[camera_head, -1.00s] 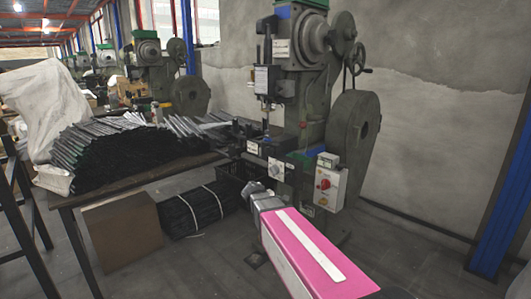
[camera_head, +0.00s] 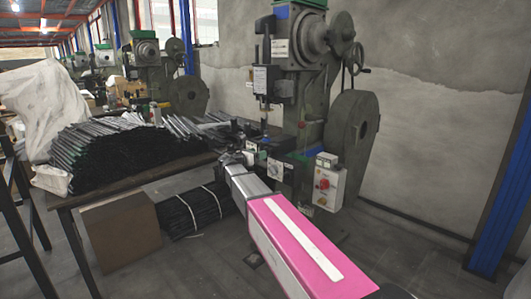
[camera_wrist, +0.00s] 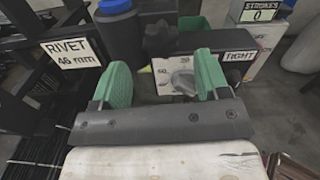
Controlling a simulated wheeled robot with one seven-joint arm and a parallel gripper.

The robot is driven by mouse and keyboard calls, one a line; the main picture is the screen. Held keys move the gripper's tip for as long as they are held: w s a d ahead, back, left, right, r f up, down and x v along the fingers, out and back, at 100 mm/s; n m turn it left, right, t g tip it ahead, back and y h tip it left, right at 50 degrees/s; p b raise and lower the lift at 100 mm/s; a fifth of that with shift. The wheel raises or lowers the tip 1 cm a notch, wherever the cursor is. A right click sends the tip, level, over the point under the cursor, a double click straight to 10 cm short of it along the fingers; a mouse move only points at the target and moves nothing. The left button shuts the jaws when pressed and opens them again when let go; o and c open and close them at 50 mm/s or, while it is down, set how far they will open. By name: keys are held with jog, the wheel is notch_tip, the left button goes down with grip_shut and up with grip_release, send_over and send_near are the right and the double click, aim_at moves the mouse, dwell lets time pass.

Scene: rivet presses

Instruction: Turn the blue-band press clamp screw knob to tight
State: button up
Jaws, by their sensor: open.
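In the wrist view, a pale plate (camera_wrist: 164,91) with numbers carries a grey knob (camera_wrist: 181,82). A TIGHT label (camera_wrist: 239,56) is just to its right. A dark lobed knob (camera_wrist: 160,39) stands behind the plate; I cannot tell which knob is the clamp screw. My gripper (camera_wrist: 163,78) is open, its green fingertips to either side of the grey knob in the picture, with nothing held. In the head view my gripper (camera_head: 232,158) is at the press front, left of the white dial plate (camera_head: 274,170).
A RIVET 46 mm label (camera_wrist: 72,53) and a blue-capped dark cylinder (camera_wrist: 118,30) are on the left. A STROKES counter (camera_wrist: 262,14) is at upper right. A switch box (camera_head: 328,185) sits right of my arm. A table (camera_head: 150,175) with stacked metal rods is left.

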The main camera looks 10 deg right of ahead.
jog(key=shift+x, duration=2.8)
jog(key=c, duration=0.9)
